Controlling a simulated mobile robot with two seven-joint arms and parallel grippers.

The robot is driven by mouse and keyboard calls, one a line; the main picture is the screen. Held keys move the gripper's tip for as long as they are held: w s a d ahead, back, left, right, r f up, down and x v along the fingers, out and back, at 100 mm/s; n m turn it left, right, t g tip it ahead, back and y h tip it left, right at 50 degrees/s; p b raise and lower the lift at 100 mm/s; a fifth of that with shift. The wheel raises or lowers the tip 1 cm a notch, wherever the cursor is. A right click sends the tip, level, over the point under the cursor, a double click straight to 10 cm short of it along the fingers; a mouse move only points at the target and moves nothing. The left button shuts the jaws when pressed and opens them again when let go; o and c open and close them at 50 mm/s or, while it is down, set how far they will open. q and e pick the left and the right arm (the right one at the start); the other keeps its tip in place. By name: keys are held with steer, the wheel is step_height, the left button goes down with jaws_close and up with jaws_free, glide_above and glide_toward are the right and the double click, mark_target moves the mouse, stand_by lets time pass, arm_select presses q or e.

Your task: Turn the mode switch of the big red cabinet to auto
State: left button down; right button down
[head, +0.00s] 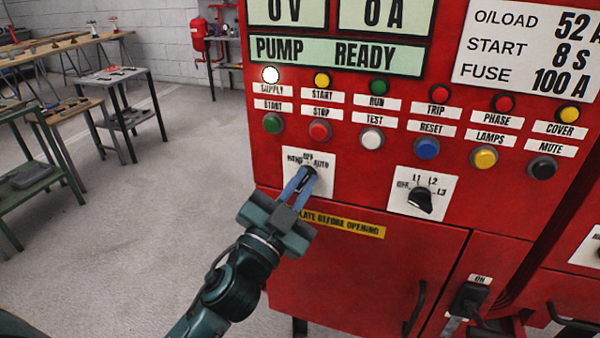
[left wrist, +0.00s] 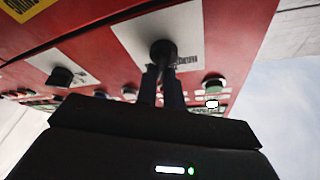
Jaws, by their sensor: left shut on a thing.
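The big red cabinet (head: 350,265) fills the middle and right of the head view. Its mode switch (head: 311,173) is a black knob on a white plate marked HAND, OFF and AUTO, below the row of push buttons. My left gripper (head: 304,180) reaches up from below, its fingers shut on the knob and partly hiding it. The knob appears turned toward the AUTO label on the right, but its exact angle is hard to tell. In the left wrist view the knob (left wrist: 163,52) sits at the tips of the two fingers. My right gripper is not in view.
A second black selector (head: 420,200), marked L1, L2 and L3, is to the right. Push buttons, including a red one (head: 320,131), sit just above. A yellow label (head: 345,224) and a door handle (head: 414,308) are below. Workbenches (head: 110,75) stand at the left beyond open floor.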

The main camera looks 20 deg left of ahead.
arm_select(q)
steer(key=shift+r+m+p, duration=0.25)
steer(key=shift+m+p, duration=0.1)
steer(key=shift+m, duration=0.25)
steer(key=shift+m+h, duration=0.3)
steer(key=shift+h, duration=0.1)
steer(key=shift+f+m+g+h+p, duration=0.1)
steer(key=shift+m+g+h+p, duration=0.2)
steer(key=shift+m+g+p, duration=0.35)
steer(key=shift+m, duration=0.25)
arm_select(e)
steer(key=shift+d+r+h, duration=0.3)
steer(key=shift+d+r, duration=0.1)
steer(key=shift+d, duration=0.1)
arm_select(q)
steer(key=shift+f, duration=0.1)
steer(key=c, duration=1.5)
jaws_free()
steer(key=shift+f, duration=0.1)
